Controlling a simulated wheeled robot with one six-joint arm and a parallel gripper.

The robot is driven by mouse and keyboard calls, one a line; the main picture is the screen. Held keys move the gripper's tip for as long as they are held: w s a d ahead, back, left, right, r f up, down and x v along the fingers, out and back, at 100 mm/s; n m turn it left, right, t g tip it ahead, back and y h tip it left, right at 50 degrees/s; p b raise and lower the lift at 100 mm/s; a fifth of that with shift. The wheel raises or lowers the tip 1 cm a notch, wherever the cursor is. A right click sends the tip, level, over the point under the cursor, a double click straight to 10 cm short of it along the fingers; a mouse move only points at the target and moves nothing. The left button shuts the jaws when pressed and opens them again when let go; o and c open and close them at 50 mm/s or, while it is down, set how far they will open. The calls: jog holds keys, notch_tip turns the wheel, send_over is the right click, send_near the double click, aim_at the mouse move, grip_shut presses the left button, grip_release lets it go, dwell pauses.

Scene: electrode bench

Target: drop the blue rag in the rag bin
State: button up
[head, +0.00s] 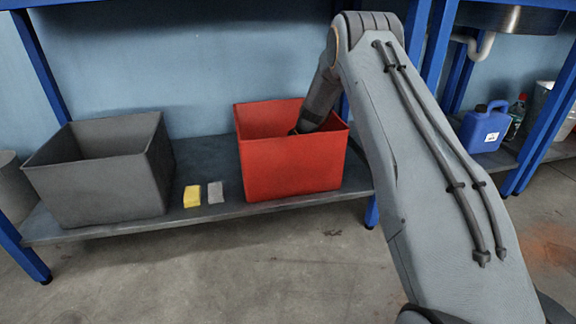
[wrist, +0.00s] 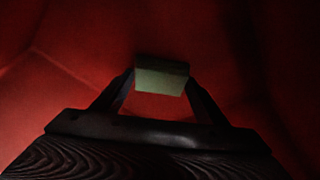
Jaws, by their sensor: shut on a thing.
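My gripper (wrist: 160,90) is down inside the red bin (head: 291,167); in the head view the bin's wall hides its fingers. No other blue rag shows. A dark grey bin (head: 98,185) stands to the left on the same shelf. No label shows which is the rag bin.
A yellow piece (head: 192,196) and a grey piece (head: 215,192) lie between the bins on the low shelf (head: 205,150). Blue posts frame the bench. A blue jug (head: 484,130) stands at the right. The floor in front is clear.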

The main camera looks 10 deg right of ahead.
jog(key=shift+f, duration=0.15)
jog(key=o, duration=1)
jog(key=p+v, duration=0.5)
jog(key=v, duration=0.7)
jog(key=shift+r, duration=0.2)
